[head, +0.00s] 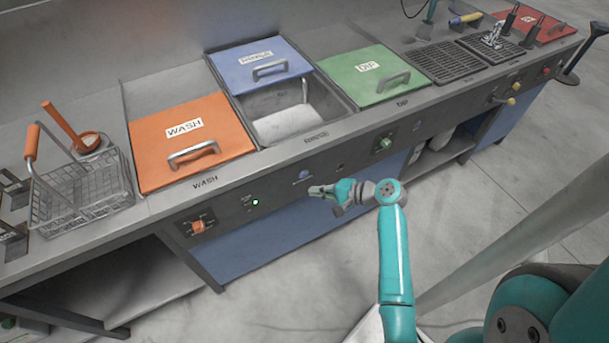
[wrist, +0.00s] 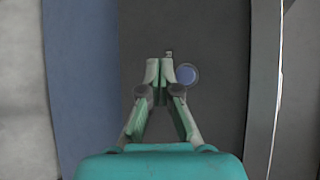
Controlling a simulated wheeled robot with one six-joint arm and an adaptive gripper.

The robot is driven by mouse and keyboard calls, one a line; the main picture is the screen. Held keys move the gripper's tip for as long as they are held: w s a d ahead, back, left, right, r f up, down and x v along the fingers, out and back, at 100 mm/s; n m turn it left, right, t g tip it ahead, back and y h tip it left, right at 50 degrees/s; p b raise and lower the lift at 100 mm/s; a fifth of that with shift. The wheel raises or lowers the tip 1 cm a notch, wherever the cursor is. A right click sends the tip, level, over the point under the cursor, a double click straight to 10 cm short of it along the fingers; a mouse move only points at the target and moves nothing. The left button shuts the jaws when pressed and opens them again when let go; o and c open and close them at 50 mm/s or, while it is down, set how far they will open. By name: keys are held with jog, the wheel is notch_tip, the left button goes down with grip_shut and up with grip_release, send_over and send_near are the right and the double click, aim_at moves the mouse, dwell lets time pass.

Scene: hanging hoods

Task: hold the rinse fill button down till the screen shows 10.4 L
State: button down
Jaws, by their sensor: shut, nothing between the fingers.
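The rinse fill button looks to be the round blue button (head: 304,174) on the dark front panel below the rinse basin. It also shows in the wrist view (wrist: 187,75), just right of my fingertips. My gripper (head: 311,190) is shut and empty, its tips close to the panel just below the button in the head view. In the wrist view my gripper (wrist: 160,64) has its two fingertips together, beside the button and not over it. I cannot tell whether the tips touch the panel. No readable litre figure shows in either view.
The rinse basin (head: 345,112) is partly open beside its blue lid (head: 240,72). An orange WASH lid (head: 150,155) and a green lid (head: 345,70) flank it. A green light (head: 255,202) and an orange switch (head: 198,226) sit left on the panel. A wire basket (head: 85,190) stands far left.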

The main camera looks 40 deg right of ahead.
jog(key=shift+w+d, duration=0.25)
jog(key=shift+w, duration=0.55)
jog(key=shift+w+d, duration=0.2)
jog(key=shift+w, duration=0.6)
dwell(0.3)
jog(key=shift+w+d, duration=0.1)
jog(key=shift+w, duration=0.3)
jog(key=shift+w+d, duration=0.15)
jog(key=shift+w, duration=0.2)
dwell(0.6)
jog(key=shift+s, duration=0.15)
dwell(0.7)
jog(key=shift+s+a, duration=0.2)
jog(key=shift+s, duration=0.45)
jog(key=s, duration=0.2)
jog(key=s+a, duration=0.1)
jog(key=s, duration=0.1)
jog(key=shift+s+a, duration=0.2)
jog(key=shift+s, duration=0.2)
